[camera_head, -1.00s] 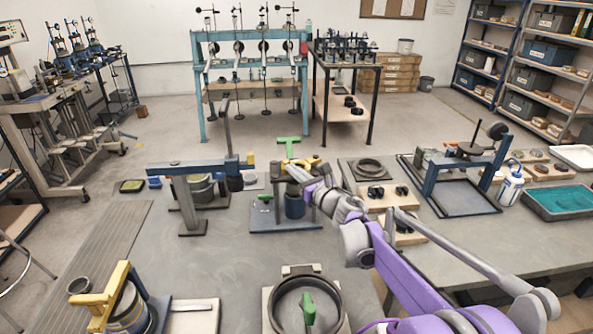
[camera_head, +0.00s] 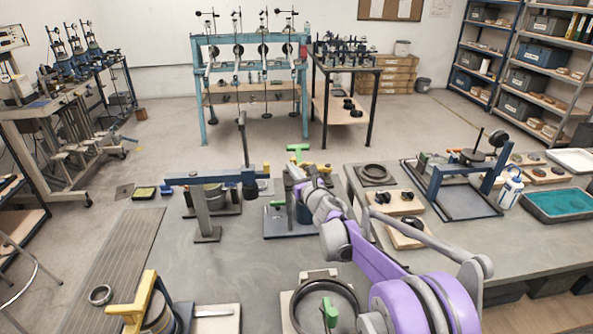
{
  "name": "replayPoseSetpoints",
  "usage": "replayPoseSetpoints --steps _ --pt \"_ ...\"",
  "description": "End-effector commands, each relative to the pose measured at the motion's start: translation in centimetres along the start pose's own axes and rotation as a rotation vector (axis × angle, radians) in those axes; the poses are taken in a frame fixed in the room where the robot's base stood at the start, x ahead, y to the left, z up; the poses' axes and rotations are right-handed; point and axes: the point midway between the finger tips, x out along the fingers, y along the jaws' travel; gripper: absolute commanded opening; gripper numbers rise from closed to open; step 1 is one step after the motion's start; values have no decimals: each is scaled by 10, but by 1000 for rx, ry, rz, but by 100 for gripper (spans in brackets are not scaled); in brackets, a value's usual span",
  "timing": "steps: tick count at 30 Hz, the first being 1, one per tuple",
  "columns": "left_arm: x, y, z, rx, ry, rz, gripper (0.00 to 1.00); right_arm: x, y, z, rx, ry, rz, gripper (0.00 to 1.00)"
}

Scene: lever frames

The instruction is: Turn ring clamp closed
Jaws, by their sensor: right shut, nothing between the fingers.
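A dark ring (camera_head: 296,312) with a green handle (camera_head: 330,311) standing inside its rim lies on a pale board at the bottom centre; it looks like the ring clamp, and I cannot tell whether it is closed. My right gripper (camera_head: 293,173) is shut and empty. It is far beyond this ring, at the upper part of a fixture with a blue cylinder (camera_head: 304,213) and a green T-handle (camera_head: 298,149). My wrist partly hides the fixture, and I cannot tell whether the fingers touch it. My left gripper is not in view.
A blue lever frame (camera_head: 212,180) stands left of my right gripper. A yellow-armed fixture (camera_head: 127,309) is at the front left. Another dark ring (camera_head: 375,171), a blue stand (camera_head: 467,201) and a teal tray (camera_head: 563,200) are to the right. Bare tabletop (camera_head: 225,265) lies between front and back fixtures.

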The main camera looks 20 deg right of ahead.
Motion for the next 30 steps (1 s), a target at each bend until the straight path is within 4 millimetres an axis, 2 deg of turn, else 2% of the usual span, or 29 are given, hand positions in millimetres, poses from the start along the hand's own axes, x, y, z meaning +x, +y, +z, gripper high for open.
replayPoseSetpoints --steps 11,30 --pt "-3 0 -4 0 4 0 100 8 -1 0 0 0 0 0" --pt "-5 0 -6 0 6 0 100 3 2 2 0 -1 1 0"
